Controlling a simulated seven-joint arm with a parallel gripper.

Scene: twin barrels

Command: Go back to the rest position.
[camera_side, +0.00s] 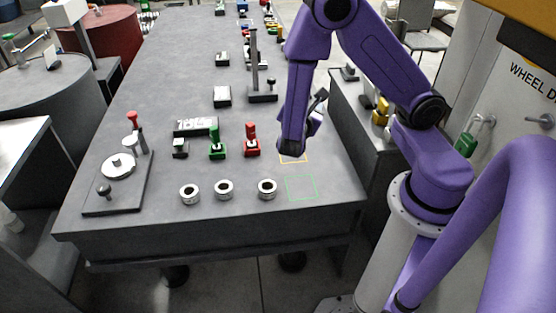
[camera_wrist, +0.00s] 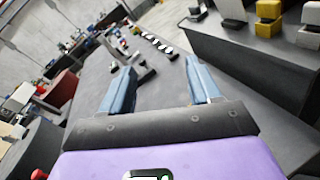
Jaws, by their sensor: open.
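My gripper (camera_wrist: 162,88) shows in the wrist view with its two blue-grey fingers apart and nothing between them. In the side view the purple arm reaches over the right part of the table, and its wrist end (camera_side: 292,140) hangs near the orange outlined square (camera_side: 293,157). The gripper fingers are mostly hidden there behind the wrist. The grey table (camera_side: 130,225) bears a green outlined square (camera_side: 301,187), which is empty.
Three metal rings (camera_side: 224,190) lie near the front edge. A red piece (camera_side: 251,142) and a green piece (camera_side: 217,146) stand behind them. A fixture plate (camera_side: 118,185) lies at left. A dark post (camera_side: 255,65) stands farther back. A side bench (camera_side: 352,115) is at right.

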